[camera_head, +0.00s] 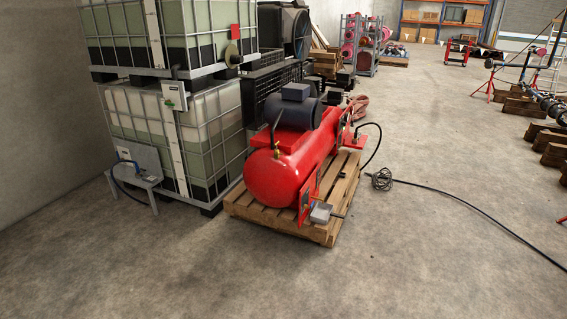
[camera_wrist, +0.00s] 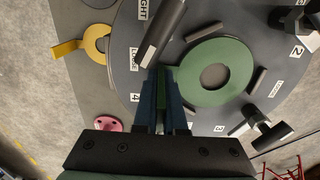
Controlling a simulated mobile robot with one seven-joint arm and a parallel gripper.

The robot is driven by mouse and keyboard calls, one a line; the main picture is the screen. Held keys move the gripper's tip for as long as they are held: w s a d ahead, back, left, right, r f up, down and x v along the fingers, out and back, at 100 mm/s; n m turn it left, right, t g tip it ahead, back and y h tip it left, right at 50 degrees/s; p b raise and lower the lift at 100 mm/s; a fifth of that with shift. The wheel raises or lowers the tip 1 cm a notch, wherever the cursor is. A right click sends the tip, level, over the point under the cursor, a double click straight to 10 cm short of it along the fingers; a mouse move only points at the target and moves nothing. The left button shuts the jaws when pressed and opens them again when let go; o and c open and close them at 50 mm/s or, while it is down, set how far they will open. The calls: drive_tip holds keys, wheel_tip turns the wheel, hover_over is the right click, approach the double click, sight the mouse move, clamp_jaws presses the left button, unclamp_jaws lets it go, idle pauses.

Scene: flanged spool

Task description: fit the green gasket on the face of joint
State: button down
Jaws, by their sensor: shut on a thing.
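In the wrist view, the green gasket (camera_wrist: 241,72) is a flat ring with a round hole. My gripper (camera_wrist: 163,80) is shut on a green tab at the gasket's left side. The gasket is over a dark grey round face (camera_wrist: 125,60), which I take to be the joint, marked with numbers and the words "tight" and "loose". Short dark bars (camera_wrist: 257,82) stand around the ring. I cannot tell whether the gasket touches the face or hovers above it. The head view does not show my gripper or the gasket.
A dark cylinder (camera_wrist: 160,32) lies close beside the fingers. Dark clamp-like parts (camera_wrist: 266,132) sit at the face's right edge. A yellow tabbed ring (camera_wrist: 97,42) and a pink piece (camera_wrist: 110,123) lie left. The head view shows a red compressor (camera_head: 275,180) on a pallet and open floor.

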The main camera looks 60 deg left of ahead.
drive_tip(key=c, duration=0.9)
unclamp_jaws()
wheel_tip(320, 180, up, 13)
drive_tip(key=shift+b, duration=0.5)
